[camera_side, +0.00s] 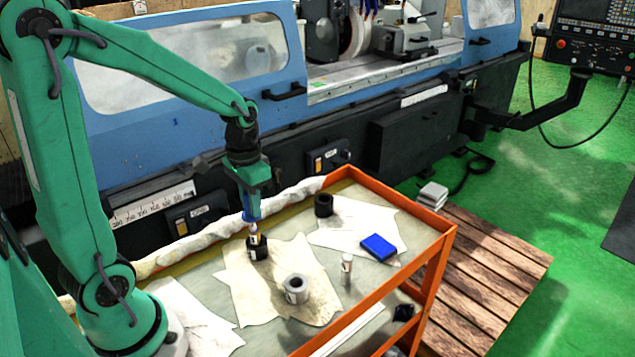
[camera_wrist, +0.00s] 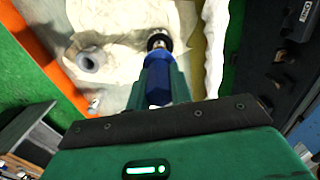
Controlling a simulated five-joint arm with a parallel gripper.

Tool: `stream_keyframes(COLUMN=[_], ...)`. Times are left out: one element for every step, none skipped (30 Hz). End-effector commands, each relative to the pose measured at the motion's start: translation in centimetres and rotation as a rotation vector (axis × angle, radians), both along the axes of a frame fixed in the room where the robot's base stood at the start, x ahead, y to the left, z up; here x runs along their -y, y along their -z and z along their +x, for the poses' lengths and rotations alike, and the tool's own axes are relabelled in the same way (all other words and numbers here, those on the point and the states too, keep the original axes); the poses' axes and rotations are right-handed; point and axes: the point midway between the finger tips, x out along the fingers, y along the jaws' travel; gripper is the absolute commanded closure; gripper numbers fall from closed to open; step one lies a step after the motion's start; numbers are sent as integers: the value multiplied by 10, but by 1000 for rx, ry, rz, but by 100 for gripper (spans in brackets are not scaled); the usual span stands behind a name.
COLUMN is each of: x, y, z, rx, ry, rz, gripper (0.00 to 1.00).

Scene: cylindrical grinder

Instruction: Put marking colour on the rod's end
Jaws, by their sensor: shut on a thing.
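A blue flat pad (camera_side: 379,247), perhaps the marking colour, lies to the right on white paper.
A grey ring-shaped block (camera_side: 296,289) stands on the brown paper. A black ring (camera_side: 323,205) is farther back. The cart's orange rim (camera_side: 400,202) bounds the top; a rolled white cloth (camera_side: 225,228) lies along the machine side.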

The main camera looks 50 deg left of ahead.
Motion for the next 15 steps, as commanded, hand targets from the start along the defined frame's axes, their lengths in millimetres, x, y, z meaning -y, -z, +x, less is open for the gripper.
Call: stream_keyframes(x=[1,1,2,2,2,2,2,2,2,2,2,2,2,2,2], y=[1,1,1,1,1,1,1,1,1,1,1,1,1,1,1], z=[-3,-4,-5,-6,-6,-7,-7,-7,-7,-7,-7,-7,-7,-7,-7], rx=[-7,-8,-8,-8,-8,-8,-8,-8,-8,-8,-8,-8,-8,-8,-8], ry=[0,0,0,0,0,0,0,0,0,0,0,0,0,0,0], rz=[-2,-2,-2,-2,-2,-2,-2,-2,-2,-2,-2,-2,-2,-2,-2], gripper=[100,100,100,100,100,100,100,100,100,100,100,100,100,100,100])
